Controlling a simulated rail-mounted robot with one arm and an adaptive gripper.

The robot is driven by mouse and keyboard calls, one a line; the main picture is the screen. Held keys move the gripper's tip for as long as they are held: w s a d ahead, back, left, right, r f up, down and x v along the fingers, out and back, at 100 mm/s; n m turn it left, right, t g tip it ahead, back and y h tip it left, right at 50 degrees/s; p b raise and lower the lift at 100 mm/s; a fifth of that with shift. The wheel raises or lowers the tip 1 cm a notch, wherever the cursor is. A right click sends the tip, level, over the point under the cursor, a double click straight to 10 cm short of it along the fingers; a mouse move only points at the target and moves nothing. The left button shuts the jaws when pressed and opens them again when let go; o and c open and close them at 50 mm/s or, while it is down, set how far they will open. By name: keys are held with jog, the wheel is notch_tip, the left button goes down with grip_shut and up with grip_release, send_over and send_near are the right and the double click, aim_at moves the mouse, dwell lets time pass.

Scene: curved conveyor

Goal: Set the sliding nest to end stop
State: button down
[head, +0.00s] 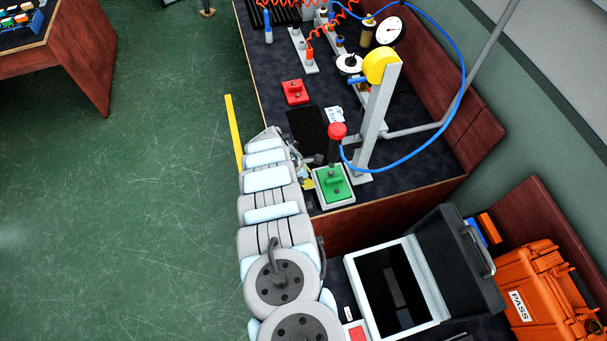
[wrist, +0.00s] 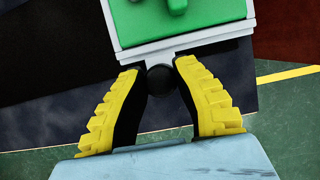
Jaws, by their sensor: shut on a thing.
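The sliding nest (head: 321,204) is a light grey tray holding a green block (head: 331,188), near the bench's front edge in the head view. In the wrist view the nest (wrist: 190,46) is at the top, with the green block (wrist: 150,22) in it and a round black knob (wrist: 161,80) on its near side. My gripper (wrist: 160,76) has its yellow-and-black fingers closed on this knob. In the head view only a bit of yellow of my gripper (head: 308,184) shows beside the nest; my arm hides the rest. The end stop cannot be made out.
A grey post (head: 376,120) with a yellow cylinder and a red-knobbed lever (head: 337,131) stand close behind the nest. A blue hose (head: 462,75) loops beside them. A red block (head: 294,92) lies further back. An open black case (head: 455,255) and orange case (head: 545,295) are at lower right.

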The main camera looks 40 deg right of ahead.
jog(key=shift+s+f, duration=0.1)
jog(key=shift+s, duration=0.05)
jog(key=c, duration=0.8)
grip_release()
jog(key=shift+s+a+f, duration=0.1)
jog(key=shift+s, duration=0.1)
jog(key=shift+o, duration=0.2)
jog(key=shift+w, duration=0.1)
jog(key=shift+w+r, duration=0.15)
jog(key=shift+r, duration=0.35)
jog(key=v, duration=1.1)
jog(key=shift+a, duration=0.1)
